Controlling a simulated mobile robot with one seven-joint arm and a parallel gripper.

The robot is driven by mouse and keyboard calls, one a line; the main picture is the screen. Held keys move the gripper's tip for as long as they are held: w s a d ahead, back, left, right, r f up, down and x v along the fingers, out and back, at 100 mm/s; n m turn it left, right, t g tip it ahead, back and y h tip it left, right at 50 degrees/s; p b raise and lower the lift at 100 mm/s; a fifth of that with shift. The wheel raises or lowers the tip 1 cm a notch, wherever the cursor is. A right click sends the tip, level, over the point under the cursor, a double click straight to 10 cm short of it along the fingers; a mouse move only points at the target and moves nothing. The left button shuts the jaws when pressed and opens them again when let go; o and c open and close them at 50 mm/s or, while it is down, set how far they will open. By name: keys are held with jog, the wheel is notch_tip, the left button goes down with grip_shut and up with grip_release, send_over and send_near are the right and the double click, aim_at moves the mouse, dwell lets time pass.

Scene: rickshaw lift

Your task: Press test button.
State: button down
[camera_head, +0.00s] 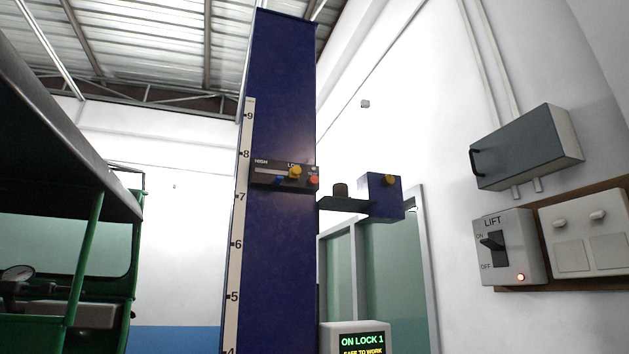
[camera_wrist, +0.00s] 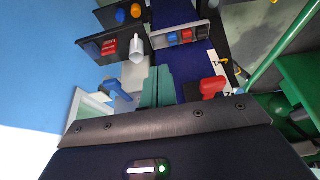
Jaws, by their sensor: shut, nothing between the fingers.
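In the head view a black control strip (camera_head: 270,176) is fixed across the blue lift column (camera_head: 280,260). It carries a HIGH/LOW scale, a yellow knob (camera_head: 295,173) and an orange-red button (camera_head: 314,180) at its right end. The small print above that button is too small to read surely. In the wrist view my gripper (camera_wrist: 158,70) shows with teal fingers together at the middle, above its dark palm. A panel with blue and red buttons (camera_wrist: 186,36) lies beyond the fingertips; its lettering is unreadable. My gripper is not in the head view.
A display (camera_head: 361,341) reads ON LOCK 1. A LIFT switch box (camera_head: 508,247) with a lit red lamp is on the right wall. A green vehicle (camera_head: 85,250) stands left. In the wrist view, a red handle (camera_wrist: 212,88) and a black panel (camera_wrist: 110,47) are near the fingers.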

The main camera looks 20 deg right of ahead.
aim_at(314, 180)
dwell(0.4)
jog(key=w+a+r+m+t+y, duration=0.15)
jog(key=w+r, duration=0.35)
jog(key=r, duration=0.6)
jog(key=w+a+r+m+t+y, duration=0.1)
jog(key=w+r+m+t+y, duration=0.3)
jog(key=r, duration=0.7)
jog(key=w+a+r+m+t+y, duration=0.1)
jog(key=w+r+y, duration=0.1)
jog(key=w+r, duration=0.65)
jog(key=s+d+r+m+t+y, duration=0.1)
jog(key=d+r+t+y, duration=0.1)
jog(key=r, duration=1.1)
jog(key=s+d+r+m+t+y, duration=0.1)
jog(key=s+d+r+t+y, duration=0.1)
jog(key=r, duration=1.2)
jog(key=s+d+r+m+t+y, duration=0.1)
jog(key=r+t, duration=0.4)
jog(key=r, duration=0.9)
jog(key=d+y, duration=0.1)
jog(key=d, duration=0.1)
jog(key=shift+s+d, duration=0.3)
jog(key=shift+s, duration=0.1)
jog(key=shift+w+r, duration=0.1)
jog(key=shift+w, duration=0.05)
jog(key=w, duration=0.8)
jog(key=shift+w, duration=0.3)
jog(key=shift+w, duration=0.1)
